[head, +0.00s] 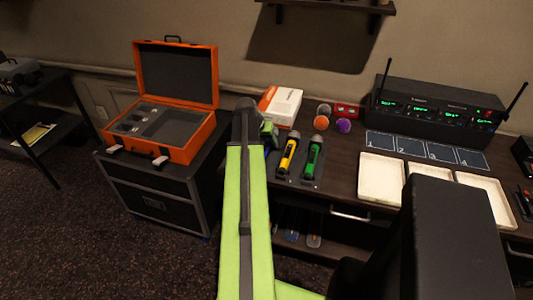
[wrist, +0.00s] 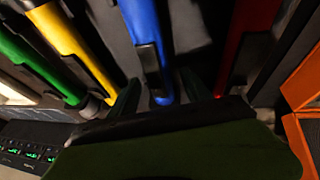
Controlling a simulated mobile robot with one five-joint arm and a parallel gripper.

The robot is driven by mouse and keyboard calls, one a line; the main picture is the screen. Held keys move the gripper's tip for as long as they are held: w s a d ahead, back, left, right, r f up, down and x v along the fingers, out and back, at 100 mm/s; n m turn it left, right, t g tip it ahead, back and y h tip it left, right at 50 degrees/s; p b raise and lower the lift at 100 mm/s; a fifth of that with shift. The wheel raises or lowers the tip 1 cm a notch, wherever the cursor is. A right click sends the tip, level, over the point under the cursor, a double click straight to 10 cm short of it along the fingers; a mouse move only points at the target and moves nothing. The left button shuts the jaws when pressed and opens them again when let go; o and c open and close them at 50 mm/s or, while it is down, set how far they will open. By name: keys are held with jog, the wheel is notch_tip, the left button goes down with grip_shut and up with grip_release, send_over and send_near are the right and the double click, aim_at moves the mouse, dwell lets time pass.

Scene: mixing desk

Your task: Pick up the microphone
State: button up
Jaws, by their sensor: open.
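Several handheld microphones lie side by side at the left end of the desk. The yellow microphone (head: 288,156) and the green microphone (head: 313,158) show clearly in the head view. The wrist view shows the green (wrist: 30,62), yellow (wrist: 72,45), blue (wrist: 142,25) and red (wrist: 246,35) ones. My gripper (wrist: 160,92) is open, with dark fingers on either side of the blue microphone's lower end; I cannot tell whether they touch it. In the head view my lime-green arm hides most of the gripper and the blue and red microphones.
An orange open case (head: 178,140) stands on a black cabinet to the left. A white-orange box (head: 281,106) sits behind the microphones. A receiver (head: 435,108) with antennas, numbered pads (head: 425,149) and white trays (head: 381,180) are to the right. A microphone with an orange top (head: 321,125) stands behind.

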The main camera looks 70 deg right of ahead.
aim_at(269, 143)
grip_shut()
dwell(0.3)
jog(key=shift+r+p, duration=0.15)
jog(key=shift+p, duration=0.15)
jog(key=shift+r, duration=0.25)
jog(key=r+p, duration=0.2)
jog(key=s+r+p, duration=0.1)
jog(key=r+p, duration=0.1)
jog(key=p, duration=0.1)
jog(key=shift+s+r, duration=0.1)
jog(key=shift+r, duration=0.25)
jog(key=s+r+p, duration=0.5)
jog(key=s, duration=0.5)
jog(key=shift+s+r+p, duration=0.25)
jog(key=shift+r+p, duration=0.05)
jog(key=shift+p, duration=0.1)
